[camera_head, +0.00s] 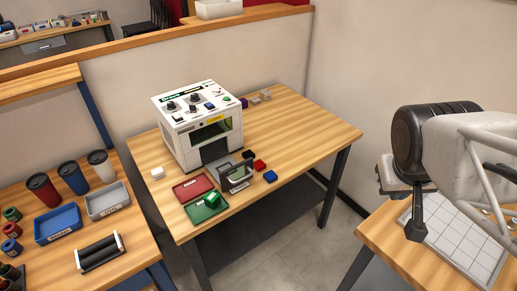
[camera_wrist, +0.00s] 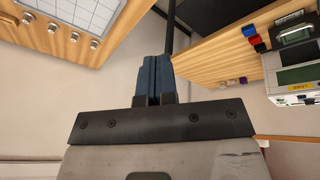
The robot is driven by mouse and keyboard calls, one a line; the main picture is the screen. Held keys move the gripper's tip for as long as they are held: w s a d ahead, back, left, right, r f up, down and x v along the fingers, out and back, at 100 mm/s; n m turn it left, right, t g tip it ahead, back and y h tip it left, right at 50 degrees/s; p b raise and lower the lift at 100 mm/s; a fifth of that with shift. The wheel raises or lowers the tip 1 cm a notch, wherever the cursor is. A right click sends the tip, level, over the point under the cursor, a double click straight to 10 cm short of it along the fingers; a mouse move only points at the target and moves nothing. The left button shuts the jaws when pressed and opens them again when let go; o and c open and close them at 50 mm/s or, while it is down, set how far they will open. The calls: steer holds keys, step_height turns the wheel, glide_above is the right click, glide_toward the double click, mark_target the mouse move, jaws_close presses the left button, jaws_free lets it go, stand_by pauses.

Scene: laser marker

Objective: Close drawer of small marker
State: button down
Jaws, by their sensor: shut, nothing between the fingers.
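The small marker (camera_head: 186,148) is a white boxy machine with knobs and a green-tinted window, standing on the middle wooden table. A dark-framed part with a clear front (camera_head: 236,176), which looks like its drawer, sticks out at the machine's lower front, clear of the body. In the wrist view the marker (camera_wrist: 290,97) is at the right edge, tilted over, with the drawer-like part (camera_wrist: 297,32) above it. My gripper (camera_wrist: 155,62) has blue fingers pressed together, empty, and is well away from the marker. In the head view my arm is at the right; its fingers are not clear there.
A red tray (camera_head: 194,188) and a green tray (camera_head: 203,211) lie before the marker. Small red (camera_head: 260,165) and blue (camera_head: 270,176) blocks are right of the drawer. The table's right side is mostly clear. A left bench holds cups, trays and a roller (camera_head: 100,250).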

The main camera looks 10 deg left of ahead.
steer(key=w+a+f+n+t+y, duration=0.1)
steer(key=w+a+f+n+t, duration=0.15)
steer(key=w+n, duration=0.55)
steer(key=w+a+f+n+t+y, duration=0.1)
steer(key=w+a+n+t, duration=0.25)
steer(key=w, duration=0.75)
steer(key=w+a+f+n+g+y, duration=0.3)
steer(key=a+f+n+y, duration=0.3)
steer(key=a, duration=0.5)
steer(key=s+a+f+n+g+y, duration=0.1)
steer(key=s+a+f+n+g, duration=0.4)
steer(key=a+f+n+g, duration=0.1)
steer(key=shift+s+f+n, duration=0.3)
steer(key=shift+f+n, duration=0.35)
steer(key=shift+f, duration=0.55)
steer(key=shift+a+f, duration=0.1)
